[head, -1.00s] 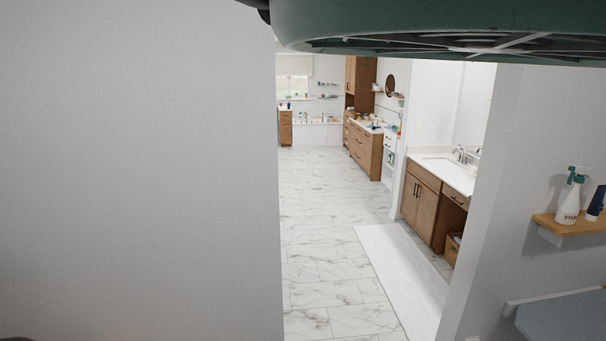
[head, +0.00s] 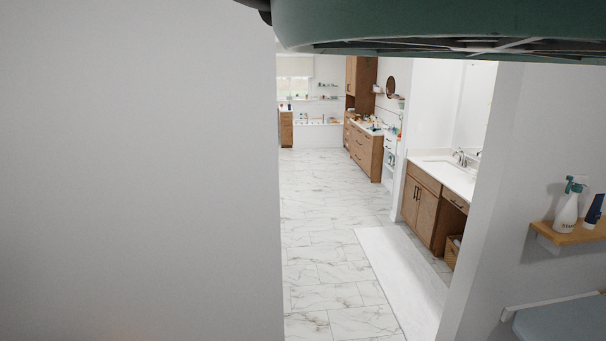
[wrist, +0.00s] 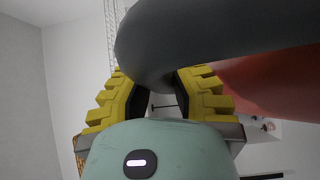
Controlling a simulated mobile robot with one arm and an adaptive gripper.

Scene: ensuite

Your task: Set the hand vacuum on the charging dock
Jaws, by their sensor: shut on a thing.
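A dark grey curved, handle-like part (wrist: 225,40) runs across the top of the wrist view, with a reddish part (wrist: 265,85) below it at the right. They look like parts of the hand vacuum; the rest of it is outside the picture. My gripper (wrist: 157,82) has yellow ridged fingers closed around the grey part, one on each side. The contact itself is partly hidden. In the head view my gripper and the vacuum cannot be made out. I see no charging dock in either view.
A plain wall (head: 140,170) fills the left of the head view. A clear marble-tiled floor (head: 320,235) leads past a white mat (head: 400,275) and vanity (head: 425,205). At right, a wooden wall shelf (head: 568,234) bears a spray bottle (head: 566,210); a blue-grey surface (head: 565,320) lies below.

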